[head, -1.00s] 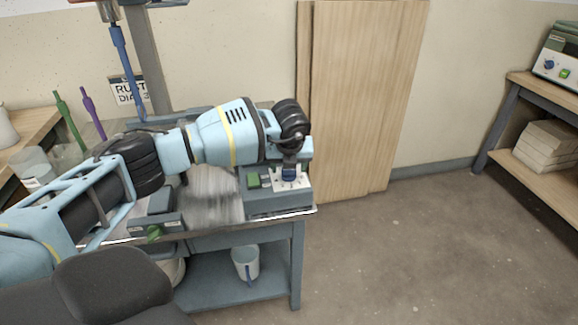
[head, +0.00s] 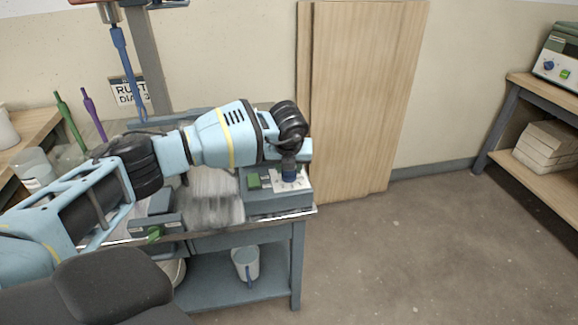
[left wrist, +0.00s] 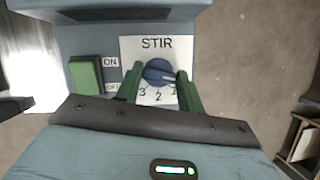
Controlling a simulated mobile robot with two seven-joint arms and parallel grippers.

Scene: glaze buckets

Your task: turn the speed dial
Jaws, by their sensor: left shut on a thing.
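The blue speed dial (left wrist: 158,72) sits on a white plate marked STIR, with numbers along its lower edge. Its white pointer mark points right, near the 1. In the left wrist view, the two green fingers of my left gripper (left wrist: 160,88) stand on either side of the dial, shut on it. In the head view, my left gripper (head: 289,161) reaches down from above onto the dial (head: 289,177) on the grey control box (head: 280,200). The fingertips are partly hidden there. My right gripper is not in view.
A green switch (left wrist: 86,75) marked ON and OFF is left of the dial. Another device (head: 556,55) stands at far right. The floor at right is clear.

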